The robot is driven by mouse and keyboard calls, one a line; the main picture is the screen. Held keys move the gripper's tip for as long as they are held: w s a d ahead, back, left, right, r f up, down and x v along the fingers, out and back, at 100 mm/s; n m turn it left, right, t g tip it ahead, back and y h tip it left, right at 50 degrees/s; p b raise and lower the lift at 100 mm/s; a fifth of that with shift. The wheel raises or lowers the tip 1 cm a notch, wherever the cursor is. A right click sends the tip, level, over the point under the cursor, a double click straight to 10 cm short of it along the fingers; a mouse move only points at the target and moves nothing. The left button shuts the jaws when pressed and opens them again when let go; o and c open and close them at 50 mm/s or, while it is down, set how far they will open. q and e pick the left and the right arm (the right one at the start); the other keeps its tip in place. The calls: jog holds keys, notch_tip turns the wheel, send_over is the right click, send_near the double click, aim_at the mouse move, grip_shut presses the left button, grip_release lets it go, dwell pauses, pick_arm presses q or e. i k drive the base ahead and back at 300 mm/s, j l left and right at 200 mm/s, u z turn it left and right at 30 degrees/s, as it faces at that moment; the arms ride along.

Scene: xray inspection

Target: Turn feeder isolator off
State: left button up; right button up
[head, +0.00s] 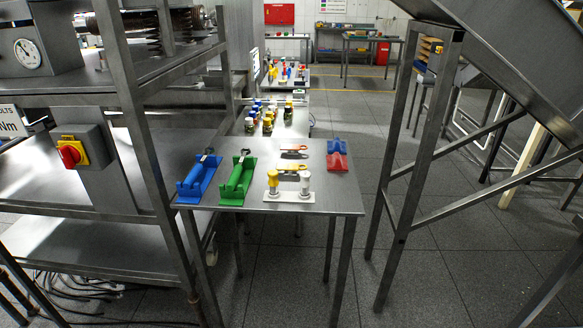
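The likely feeder isolator (70,152) is a red rotary knob on a yellow plate. It is on a grey box (92,140) fixed to the steel frame at the left of the head view. I cannot read a label naming it, and the knob's exact angle is too small to tell. Neither of my grippers shows in the head view.
A steel table (335,200) in the middle holds a blue holder (199,180), a green holder (238,182), a white block with yellow and white posts (289,194), and red and blue pieces. Steel shelving with a dial gauge (27,53) frames the left. Open floor (430,265) lies right.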

aim_at(70, 155)
jog(key=u, duration=1.3)
